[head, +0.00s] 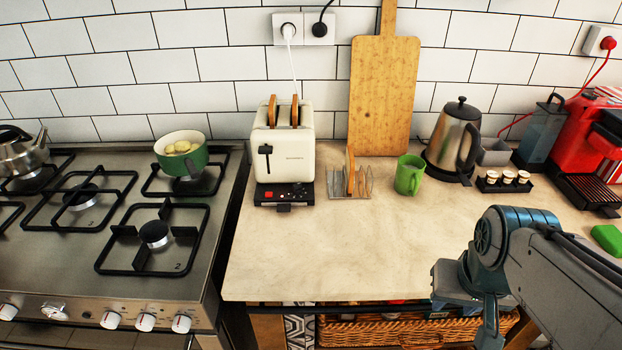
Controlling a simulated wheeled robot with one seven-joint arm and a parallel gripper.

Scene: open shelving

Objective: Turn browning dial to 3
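A cream toaster (285,150) stands on the counter against the tiled wall. Two slices of bread (283,112) stick up from its slots, and a black lever is on its front face. A black control panel (284,194) runs along its front foot, with a red button (269,195) and small light marks. The browning dial is too small to make out for certain, and its setting cannot be read. My gripper (487,325) is at the lower right, by the counter's front edge, well apart from the toaster. Its fingertips are not clear.
A toast rack (350,184), green mug (409,175), steel kettle (455,140) and red coffee machine (596,145) stand right of the toaster. A wooden board (383,95) leans behind. The stove (110,235) is left. The counter before the toaster (320,250) is clear.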

